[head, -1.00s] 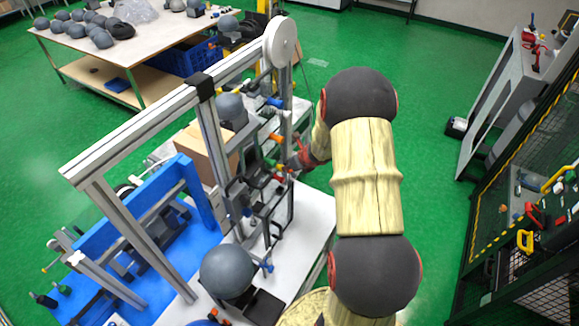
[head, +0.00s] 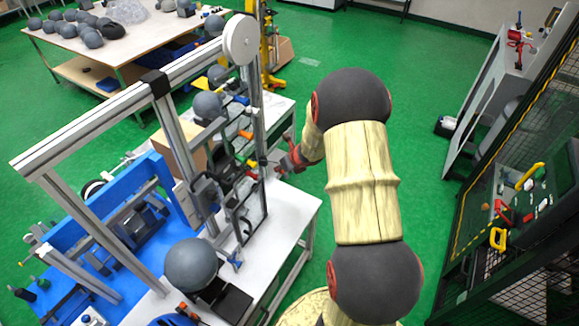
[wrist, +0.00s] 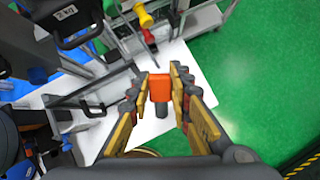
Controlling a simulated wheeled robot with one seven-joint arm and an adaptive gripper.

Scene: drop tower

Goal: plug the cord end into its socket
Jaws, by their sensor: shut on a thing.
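In the wrist view my gripper (wrist: 164,82) has its two fingers around an orange block with a grey round part (wrist: 160,89), which looks like the cord end. It is shut on this piece and holds it above the white tabletop. In the head view my gripper (head: 274,165) is small, at the right side of the drop tower frame; the held piece is not clear there. I cannot make out the socket for certain. The cord's run is also not clear.
The drop tower's metal frame (head: 163,110) with a white wheel (head: 240,38) stands left of my arm. A grey ball (head: 192,264) sits at the near table edge. A dark handled block marked 2 kg (wrist: 66,17) shows in the wrist view.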

